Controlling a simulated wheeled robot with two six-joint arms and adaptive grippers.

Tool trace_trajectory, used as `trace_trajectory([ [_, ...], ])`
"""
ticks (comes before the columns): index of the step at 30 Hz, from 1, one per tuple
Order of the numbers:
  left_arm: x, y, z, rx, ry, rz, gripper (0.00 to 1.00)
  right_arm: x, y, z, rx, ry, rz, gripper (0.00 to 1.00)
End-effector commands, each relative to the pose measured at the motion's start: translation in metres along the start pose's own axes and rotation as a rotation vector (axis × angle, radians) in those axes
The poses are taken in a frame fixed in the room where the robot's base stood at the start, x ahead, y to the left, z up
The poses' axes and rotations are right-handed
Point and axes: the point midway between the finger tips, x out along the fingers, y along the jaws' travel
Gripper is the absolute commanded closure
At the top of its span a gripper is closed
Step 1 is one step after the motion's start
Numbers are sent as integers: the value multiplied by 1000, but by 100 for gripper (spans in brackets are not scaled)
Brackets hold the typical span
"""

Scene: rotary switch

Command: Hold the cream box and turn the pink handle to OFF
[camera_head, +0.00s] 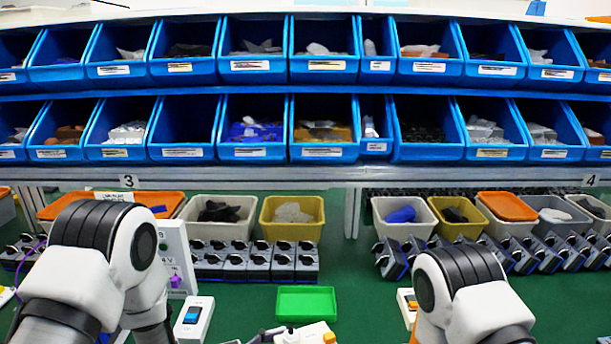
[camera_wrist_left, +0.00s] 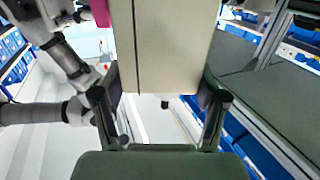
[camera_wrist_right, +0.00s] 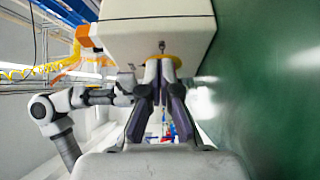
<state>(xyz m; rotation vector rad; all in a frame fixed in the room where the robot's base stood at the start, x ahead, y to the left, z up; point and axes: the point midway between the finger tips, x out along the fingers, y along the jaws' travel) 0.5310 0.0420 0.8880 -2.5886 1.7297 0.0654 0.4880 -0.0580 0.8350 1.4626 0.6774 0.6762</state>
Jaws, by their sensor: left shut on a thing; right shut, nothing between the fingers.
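In the left wrist view the cream box (camera_wrist_left: 172,45) fills the space between the fingers of my left gripper (camera_wrist_left: 161,80), which is shut on its two sides. Part of the pink handle (camera_wrist_left: 100,12) shows beyond the box's upper left edge. Its pointing direction and any OFF mark are out of sight. My right gripper (camera_wrist_right: 161,68) is shut and empty in the right wrist view. Its tips are close to a pale box (camera_wrist_right: 155,32) with a yellow disc and an orange part; whether they touch, I cannot tell. Both grippers are hidden in the head view.
A green tray (camera_head: 306,303) lies on the green table. A white box with a blue switch (camera_head: 193,318) and a tall white panel (camera_head: 177,245) stand by my left arm. A white box (camera_head: 404,303) is beside my right arm. Bins line the back.

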Motion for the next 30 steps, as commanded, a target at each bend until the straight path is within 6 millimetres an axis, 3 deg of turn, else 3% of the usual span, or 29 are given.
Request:
trace_trajectory([
  [15, 0, 0, 0, 0, 1, 0, 97, -51, 0, -27, 2, -1, -1, 100],
  [30, 0, 0, 0, 0, 1, 0, 97, -61, -8, -28, -2, 5, 2, 100],
])
